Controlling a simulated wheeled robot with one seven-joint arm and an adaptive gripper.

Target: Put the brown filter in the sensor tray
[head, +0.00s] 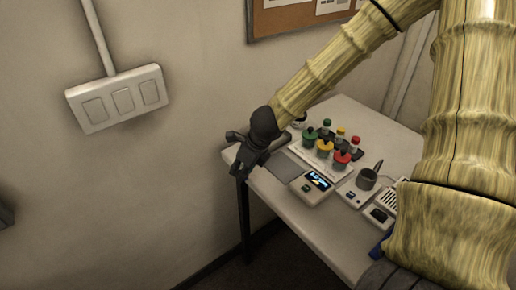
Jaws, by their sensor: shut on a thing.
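My gripper (240,166), dark grey, is at the left end of the white table (335,248), by its corner near the wall. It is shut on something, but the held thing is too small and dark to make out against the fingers. I cannot pick out a brown filter anywhere in view. I cannot tell for sure which item is the sensor tray. A small device with a lit screen (318,180) stands near the table's front edge, right of my gripper. A flat grey plate (283,166) lies between them.
A white rack (330,168) holds several green, yellow and red capped vessels behind the device. A device with a dark cup (367,179) and a vented box (390,198) stand to the right. A switch panel (118,98) and a cork board (290,20) are on the wall.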

